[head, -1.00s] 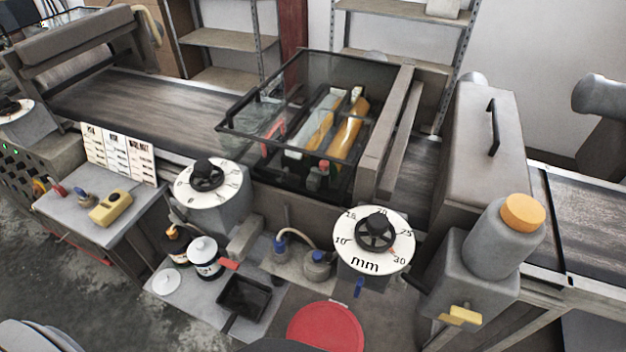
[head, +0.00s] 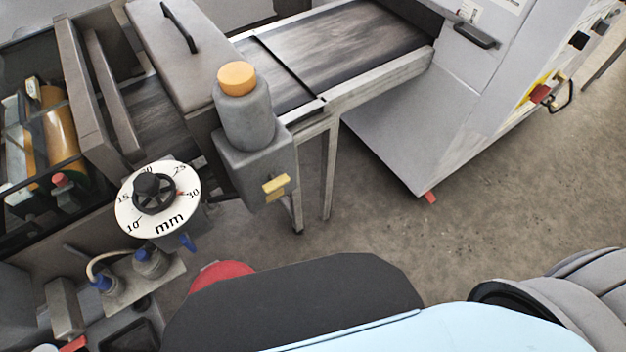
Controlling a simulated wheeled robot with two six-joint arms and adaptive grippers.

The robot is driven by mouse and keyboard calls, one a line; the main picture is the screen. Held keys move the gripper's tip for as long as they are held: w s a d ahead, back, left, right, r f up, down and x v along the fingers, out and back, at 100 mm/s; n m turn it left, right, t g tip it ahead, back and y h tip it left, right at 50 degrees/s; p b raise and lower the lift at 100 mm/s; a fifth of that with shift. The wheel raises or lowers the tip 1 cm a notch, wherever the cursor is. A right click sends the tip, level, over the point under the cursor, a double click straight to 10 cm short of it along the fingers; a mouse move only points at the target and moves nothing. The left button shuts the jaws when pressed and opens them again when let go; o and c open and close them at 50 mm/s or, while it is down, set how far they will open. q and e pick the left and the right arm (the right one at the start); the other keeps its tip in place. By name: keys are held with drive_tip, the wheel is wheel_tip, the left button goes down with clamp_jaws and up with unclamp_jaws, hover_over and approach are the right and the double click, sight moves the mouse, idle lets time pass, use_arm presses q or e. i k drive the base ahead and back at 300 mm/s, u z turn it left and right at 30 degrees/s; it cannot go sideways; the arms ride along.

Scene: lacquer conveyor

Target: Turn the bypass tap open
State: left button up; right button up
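No label marks the bypass tap, so I cannot tell which handle is its own. In the head view a small blue lever (head: 188,242) hangs below the white mm dial (head: 158,198). Two blue-topped fittings, one at the left (head: 103,284) and one at the right (head: 142,256), stand on a small plate and a pale hose joins them. A yellow handle (head: 276,186) sticks out of the front of the grey box under the orange-capped bottle (head: 244,105). A red handle (head: 73,344) shows at the bottom left edge. Neither gripper is in view.
A conveyor belt (head: 345,40) runs to a large grey cabinet (head: 470,110) with a red-and-yellow switch (head: 540,94). The floor (head: 400,235) between the machine and my body is clear. A red round top (head: 218,273) is partly hidden behind my body.

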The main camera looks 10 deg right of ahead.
sight(275, 183)
drive_tip(key=u, duration=2.45)
drive_tip(key=k, duration=1.6)
drive_tip(key=z, duration=2.4)
